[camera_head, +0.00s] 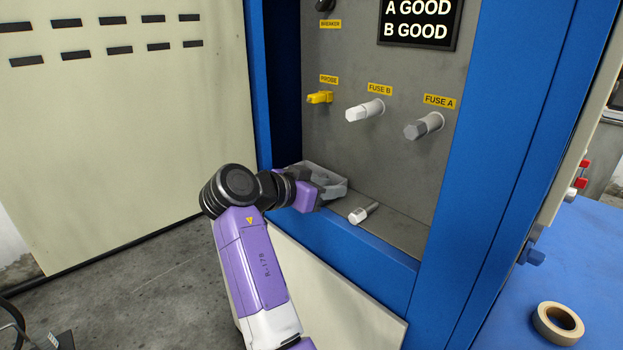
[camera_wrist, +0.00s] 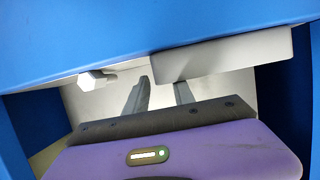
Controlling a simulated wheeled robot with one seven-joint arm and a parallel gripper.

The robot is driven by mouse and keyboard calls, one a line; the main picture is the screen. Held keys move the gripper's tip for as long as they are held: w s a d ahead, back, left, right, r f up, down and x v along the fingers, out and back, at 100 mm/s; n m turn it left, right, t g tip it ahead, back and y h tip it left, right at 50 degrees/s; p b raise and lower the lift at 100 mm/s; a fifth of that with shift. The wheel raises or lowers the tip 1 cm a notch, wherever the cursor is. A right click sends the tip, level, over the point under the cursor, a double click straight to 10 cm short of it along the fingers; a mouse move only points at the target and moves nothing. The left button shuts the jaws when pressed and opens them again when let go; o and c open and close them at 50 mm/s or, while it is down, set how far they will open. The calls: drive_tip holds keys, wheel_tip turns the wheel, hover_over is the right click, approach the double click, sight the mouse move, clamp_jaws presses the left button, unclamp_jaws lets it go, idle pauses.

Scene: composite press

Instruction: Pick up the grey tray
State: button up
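The grey tray (camera_head: 322,171) sits on the floor of the cabinet recess, against its left side. In the wrist view, the tray (camera_wrist: 225,54) is a plain grey block-like shape at upper right. My gripper (camera_head: 333,189) reaches into the recess at the tray and partly covers it. In the wrist view, the gripper's two fingers (camera_wrist: 163,88) are spread with a gap between them. One fingertip is beside the tray's left end, and the other passes out of sight behind the tray. I cannot tell whether either finger touches it.
A loose white-tipped fuse (camera_head: 361,214) lies on the recess floor, right of my gripper. Fuse B (camera_head: 365,110), fuse A (camera_head: 424,126) and a yellow probe (camera_head: 320,97) stick out of the panel above. The blue cabinet frame (camera_head: 365,262) borders the recess. A tape roll (camera_head: 545,325) lies at right.

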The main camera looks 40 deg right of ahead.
drive_tip(key=shift+x, duration=0.9)
clamp_jaws()
idle(0.8)
